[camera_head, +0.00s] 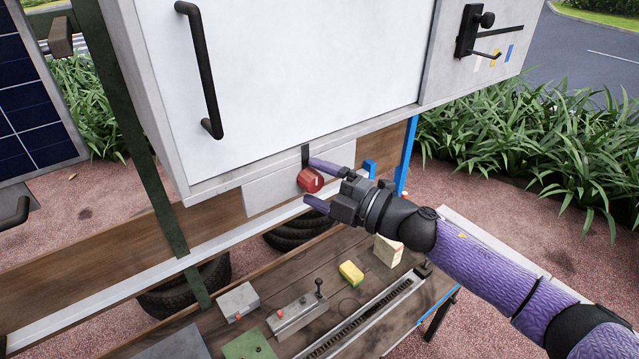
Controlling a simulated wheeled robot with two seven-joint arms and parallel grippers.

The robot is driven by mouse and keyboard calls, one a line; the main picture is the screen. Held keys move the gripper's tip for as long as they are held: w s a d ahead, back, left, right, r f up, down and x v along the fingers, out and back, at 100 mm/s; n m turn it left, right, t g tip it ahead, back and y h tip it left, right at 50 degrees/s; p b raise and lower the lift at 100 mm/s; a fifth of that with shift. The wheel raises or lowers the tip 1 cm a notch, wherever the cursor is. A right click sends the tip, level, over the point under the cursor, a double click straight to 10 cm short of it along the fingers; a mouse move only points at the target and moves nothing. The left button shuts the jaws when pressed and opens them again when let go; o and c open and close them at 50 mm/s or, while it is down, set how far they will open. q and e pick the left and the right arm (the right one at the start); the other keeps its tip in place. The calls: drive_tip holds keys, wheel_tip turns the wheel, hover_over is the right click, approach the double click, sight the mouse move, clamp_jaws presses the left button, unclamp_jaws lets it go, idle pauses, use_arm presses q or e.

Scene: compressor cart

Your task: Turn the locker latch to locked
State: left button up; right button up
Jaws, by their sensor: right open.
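The locker (290,75) has a white door with a long black handle (203,70), and the door looks shut. A red round knob (309,180) sits on the pale panel below the door. A dark tab (305,154) stands upright above the knob, by the locker's lower edge. My right gripper (319,184) comes in from the right with its purple fingers open. One finger is above the knob and one below it; whether either touches it I cannot tell. My left gripper is out of view.
A black lever with a round knob (487,20) is on the locker's right panel, above coloured marks. Below is a wooden bench (345,258) with a yellow block (351,273), a grey box (238,301) and a lever box (299,315). A green post (150,180) stands left.

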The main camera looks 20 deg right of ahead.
drive_tip(key=shift+s+d+f, duration=0.15)
drive_tip(key=shift+s+d, duration=0.05)
drive_tip(key=shift+d, duration=0.05)
drive_tip(key=b+v, duration=0.5)
drive_tip(key=v, duration=0.4)
drive_tip(key=shift+s+d, duration=0.1)
